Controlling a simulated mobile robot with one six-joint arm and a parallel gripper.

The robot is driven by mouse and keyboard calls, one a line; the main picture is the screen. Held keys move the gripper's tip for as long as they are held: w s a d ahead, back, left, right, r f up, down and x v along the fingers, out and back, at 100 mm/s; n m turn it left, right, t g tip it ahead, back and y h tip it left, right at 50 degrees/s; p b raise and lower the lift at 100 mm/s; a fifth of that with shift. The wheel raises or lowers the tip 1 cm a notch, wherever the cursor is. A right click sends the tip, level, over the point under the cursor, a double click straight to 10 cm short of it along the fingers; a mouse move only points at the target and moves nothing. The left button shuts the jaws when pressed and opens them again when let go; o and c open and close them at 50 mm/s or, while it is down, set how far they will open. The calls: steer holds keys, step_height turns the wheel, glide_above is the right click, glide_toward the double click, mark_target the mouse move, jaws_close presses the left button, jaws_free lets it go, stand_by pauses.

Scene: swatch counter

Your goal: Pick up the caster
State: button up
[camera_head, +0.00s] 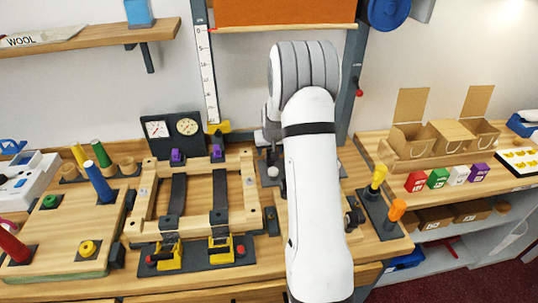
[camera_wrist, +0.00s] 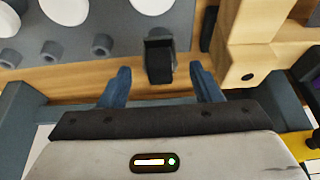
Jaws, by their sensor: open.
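The caster (camera_wrist: 159,58), a small dark block-like piece with a rounded lower end, sits in the upper middle of the wrist view. It stands on a wooden surface at the edge of a grey plate. My gripper (camera_wrist: 160,84) is open, with one blue finger to each side of the caster's lower end in the picture. The fingers look apart from it and nothing is held. In the head view my white arm hides the gripper's fingers, and I cannot make out this caster for certain there.
A grey plate (camera_wrist: 75,35) with white discs and dark pegs lies left of the caster. A pale wooden block (camera_wrist: 245,50) stands close on its right. In the head view, a wooden frame (camera_head: 140,205) with black straps lies left of my arm, and yellow and orange handled pieces stand right.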

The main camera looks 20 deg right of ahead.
mark_target(270, 150)
steer(key=shift+p+x, duration=0.35)
steer(key=shift+x, duration=1.4)
steer(key=shift+c, duration=0.2)
steer(key=c, duration=1)
step_height(270, 150, up, 10)
steer(key=shift+r+b, duration=0.1)
steer(key=shift+b, duration=0.95)
